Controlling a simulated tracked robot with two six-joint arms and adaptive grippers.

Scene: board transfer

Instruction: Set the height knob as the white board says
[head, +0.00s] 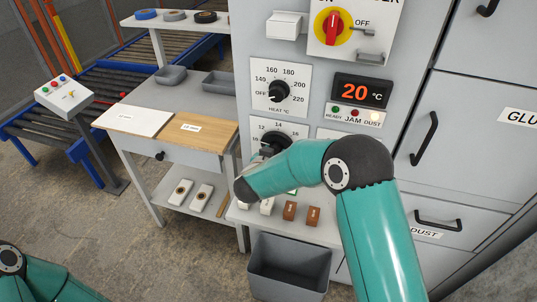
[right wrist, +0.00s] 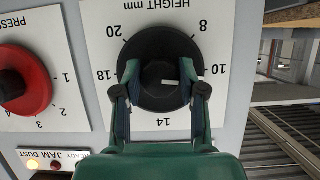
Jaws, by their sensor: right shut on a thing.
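The height knob (right wrist: 163,58) is a large black dial on a white plate marked HEIGHT mm, upside down in the right wrist view. My right gripper (right wrist: 160,78) is shut on it, one finger on each side. The fingers hide some numbers. In the head view, my right arm covers most of the height dial plate (head: 258,127). A white panel (head: 140,120) lies on the bench; its writing is too small to read. My left gripper is not in view.
The heat knob (head: 278,92) sits above the height dial. A display (head: 362,91) reads 20 °C, with a lit lamp beneath. A red pressure knob (right wrist: 14,85) is beside the height plate. A grey bin (head: 290,268) stands below. A wooden board (head: 185,133) lies on the bench.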

